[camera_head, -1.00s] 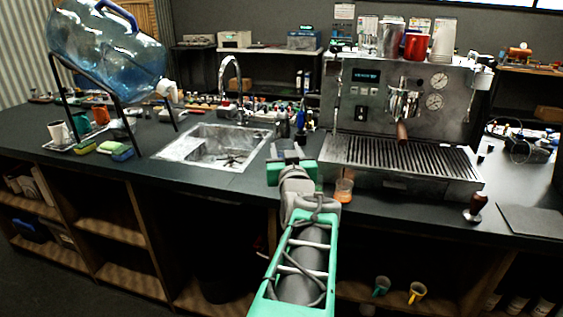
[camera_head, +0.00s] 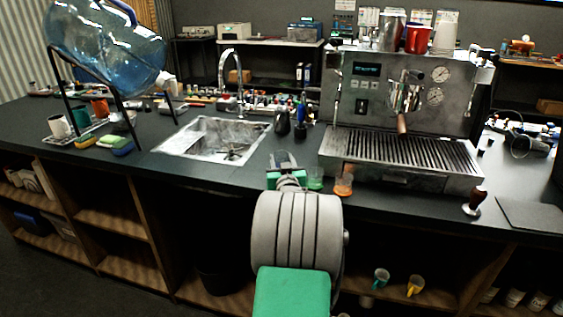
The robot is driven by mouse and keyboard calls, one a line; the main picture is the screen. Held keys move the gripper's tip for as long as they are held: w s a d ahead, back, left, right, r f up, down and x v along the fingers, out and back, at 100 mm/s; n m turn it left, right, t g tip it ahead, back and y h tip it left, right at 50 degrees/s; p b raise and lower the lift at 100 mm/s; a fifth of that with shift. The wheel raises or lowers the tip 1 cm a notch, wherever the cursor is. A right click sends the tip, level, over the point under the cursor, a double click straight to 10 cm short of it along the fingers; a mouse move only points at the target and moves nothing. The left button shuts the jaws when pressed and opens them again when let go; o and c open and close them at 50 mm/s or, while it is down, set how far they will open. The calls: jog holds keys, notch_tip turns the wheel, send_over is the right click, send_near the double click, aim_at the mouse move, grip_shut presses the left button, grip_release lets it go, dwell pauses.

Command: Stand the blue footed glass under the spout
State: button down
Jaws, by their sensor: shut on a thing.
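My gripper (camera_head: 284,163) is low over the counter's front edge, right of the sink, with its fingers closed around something. The held thing is mostly hidden by the gripper and wrist; it appears to be the blue footed glass, but I cannot make out its colour or foot. A green glass (camera_head: 315,178) and an orange glass (camera_head: 343,184) stand on the counter just right of the gripper. The steel coffee machine (camera_head: 350,110) is beyond them. Its brewing head with spout (camera_head: 404,97) and wooden handle hangs above the slatted drip tray (camera_head: 440,157), which is bare.
The sink (camera_head: 190,143) with its curved tap (camera_head: 231,75) is left of the gripper. A tamper (camera_head: 474,203) is at the front right. A large water bottle (camera_head: 105,50) leans on a rack at left.

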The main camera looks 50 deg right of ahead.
jog(key=shift+f, duration=0.15)
jog(key=c, duration=0.8)
grip_release()
jog(key=shift+o, duration=0.2)
